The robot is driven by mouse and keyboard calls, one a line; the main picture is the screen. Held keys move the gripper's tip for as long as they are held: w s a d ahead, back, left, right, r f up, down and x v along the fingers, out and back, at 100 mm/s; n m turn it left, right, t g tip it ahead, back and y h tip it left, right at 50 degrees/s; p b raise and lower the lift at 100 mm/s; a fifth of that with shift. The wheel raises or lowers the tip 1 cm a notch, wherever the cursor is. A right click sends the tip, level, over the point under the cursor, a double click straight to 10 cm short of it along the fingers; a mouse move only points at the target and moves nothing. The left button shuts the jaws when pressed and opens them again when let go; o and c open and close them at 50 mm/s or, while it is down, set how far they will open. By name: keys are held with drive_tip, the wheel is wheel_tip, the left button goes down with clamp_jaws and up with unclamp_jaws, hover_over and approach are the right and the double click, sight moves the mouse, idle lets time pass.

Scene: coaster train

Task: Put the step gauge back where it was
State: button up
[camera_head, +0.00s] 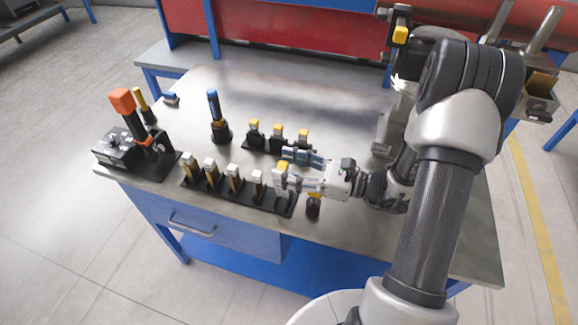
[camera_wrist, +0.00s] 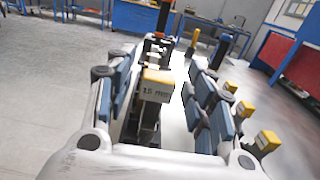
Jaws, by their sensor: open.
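A step gauge (camera_head: 281,167) with a yellow top stands at the right end of the front black rack (camera_head: 228,201). The gauge's lower part is partly hidden.
Several pale-topped gauges (camera_head: 233,171) stand along the front rack. Three yellow-topped gauges (camera_head: 278,131) stand in a back rack close beside my gripper. A black-and-blue upright tool (camera_head: 215,120) and an orange-topped device (camera_head: 123,101) stand left. The table's back right is clear.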

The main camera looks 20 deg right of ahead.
drive_tip(key=shift+r+p, duration=0.3)
drive_tip(key=shift+r, duration=0.15)
drive_tip(key=p+v, duration=0.3)
drive_tip(key=v, duration=0.9)
drive_tip(key=s+a+r+n+g+h, duration=0.2)
drive_tip(key=s+a+r+n+g, duration=0.2)
drive_tip(key=a+n+g, duration=0.25)
drive_tip(key=s+a+r+n+g+h, duration=0.3)
drive_tip(key=s+a+n+g, duration=0.15)
drive_tip(key=a+n, duration=0.25)
drive_tip(key=s+d+r+n+t+h, duration=0.2)
drive_tip(key=s+r+n+t+h, duration=0.3)
drive_tip(key=r+n+h, duration=0.2)
drive_tip(key=n+h, duration=0.2)
drive_tip(key=n, duration=0.2)
drive_tip(key=shift+r+n+h, duration=0.15)
drive_tip(key=shift+n+h, duration=0.15)
drive_tip(key=shift+n, duration=0.05)
drive_tip(key=shift+d, duration=0.15)
